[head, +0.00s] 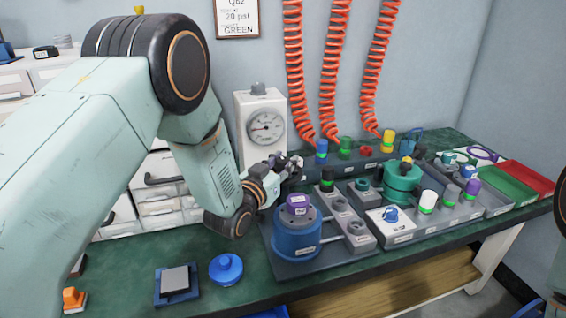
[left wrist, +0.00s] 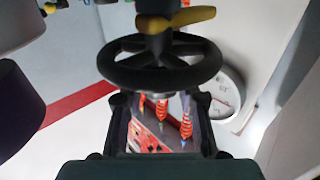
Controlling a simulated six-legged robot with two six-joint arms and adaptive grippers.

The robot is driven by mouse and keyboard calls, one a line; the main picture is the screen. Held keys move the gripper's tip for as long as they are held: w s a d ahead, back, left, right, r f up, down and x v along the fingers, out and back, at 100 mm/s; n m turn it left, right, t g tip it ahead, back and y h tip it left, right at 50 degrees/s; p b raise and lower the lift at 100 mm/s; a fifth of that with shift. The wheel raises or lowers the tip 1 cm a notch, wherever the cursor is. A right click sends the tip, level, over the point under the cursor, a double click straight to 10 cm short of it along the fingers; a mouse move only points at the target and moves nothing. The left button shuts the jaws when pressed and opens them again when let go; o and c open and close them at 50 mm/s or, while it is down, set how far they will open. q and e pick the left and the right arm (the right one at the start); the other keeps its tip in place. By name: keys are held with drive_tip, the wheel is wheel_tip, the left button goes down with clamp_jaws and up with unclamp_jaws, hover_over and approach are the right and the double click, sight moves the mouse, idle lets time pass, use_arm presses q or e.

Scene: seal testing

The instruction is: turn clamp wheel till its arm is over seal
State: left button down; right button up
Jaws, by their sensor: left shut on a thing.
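My left gripper (head: 292,168) reaches in from the left in the head view, to the bench's back, just above and behind a blue pot (head: 297,240) with a purple-topped part (head: 297,204). In the left wrist view a black clamp wheel (left wrist: 160,80) with spokes stands between the fingers of my left gripper (left wrist: 160,100), which is shut on it. A yellow lever-like piece (left wrist: 178,20) sits above the wheel's hub. In the head view the wheel is too small and covered to make out. I cannot tell which part is the seal. My right gripper is out of view.
A white gauge box (head: 262,125) stands behind my gripper. Grey trays with coloured fittings (head: 427,202) fill the bench to the right. A blue lidded dish (head: 226,268) and a small grey block (head: 175,280) lie at the front left. Red coiled hoses (head: 333,70) hang behind.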

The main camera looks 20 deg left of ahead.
use_arm(q)
drive_tip(key=shift+h, duration=0.3)
drive_tip(key=shift+m+h, duration=0.7)
drive_tip(key=shift+h, duration=0.1)
drive_tip(key=shift+f+m+g+h+p, duration=0.1)
drive_tip(key=shift+m+g+h+p, duration=0.2)
drive_tip(key=shift+m+g+h, duration=0.65)
drive_tip(key=shift+m+g+h+p, duration=0.35)
drive_tip(key=shift+m+h, duration=0.3)
drive_tip(key=shift+h, duration=0.6)
drive_tip(key=c, duration=0.9)
unclamp_jaws()
drive_tip(key=v, duration=1.2)
